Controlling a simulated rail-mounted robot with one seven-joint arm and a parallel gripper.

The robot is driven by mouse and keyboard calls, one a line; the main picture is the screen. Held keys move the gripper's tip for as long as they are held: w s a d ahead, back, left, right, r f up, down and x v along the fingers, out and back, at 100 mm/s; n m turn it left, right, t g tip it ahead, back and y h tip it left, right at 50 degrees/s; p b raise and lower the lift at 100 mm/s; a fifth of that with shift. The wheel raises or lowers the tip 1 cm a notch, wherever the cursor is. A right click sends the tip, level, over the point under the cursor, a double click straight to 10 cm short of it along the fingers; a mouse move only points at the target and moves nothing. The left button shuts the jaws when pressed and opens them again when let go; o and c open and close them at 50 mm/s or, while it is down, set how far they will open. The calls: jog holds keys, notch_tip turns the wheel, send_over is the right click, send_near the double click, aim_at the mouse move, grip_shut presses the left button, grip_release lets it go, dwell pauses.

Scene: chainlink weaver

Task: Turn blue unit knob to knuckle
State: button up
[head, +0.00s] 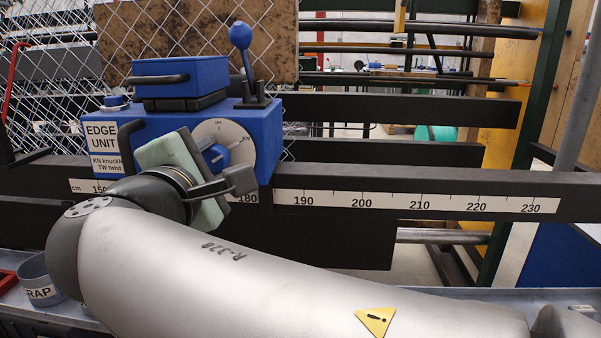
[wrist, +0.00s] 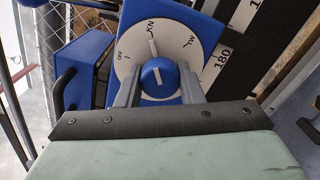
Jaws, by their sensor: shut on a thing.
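The blue knob (wrist: 158,75) sits on a round white dial (wrist: 121,65) marked OFF, KN and TW. The dial is on the front of the blue edge unit (head: 268,115), whose label reads KN knuckle, TW twist. My gripper (wrist: 160,82) is shut on the knob, one grey finger on each side. In the wrist view the knob's white mark points up, roughly toward the KN tick. In the head view the knob (head: 215,157) is partly hidden by my gripper's green-grey body.
A blue lever with a ball top (head: 240,36) stands above the dial. A blue box with a black handle (head: 190,72) sits on the unit. A dark rail with a centimetre scale (head: 400,201) runs right. Chain-link mesh (head: 75,60) hangs behind. A scrap bin (head: 38,284) stands lower left.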

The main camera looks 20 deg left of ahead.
jog(key=shift+f+m, duration=0.1)
jog(key=shift+m, duration=0.2)
jog(key=o, duration=1)
jog(key=shift+c, duration=0.2)
jog(key=s+d+p, duration=0.1)
jog(key=s+d, duration=0.1)
jog(key=s, duration=1)
jog(key=shift+r, duration=0.25)
jog(key=shift+w, duration=0.1)
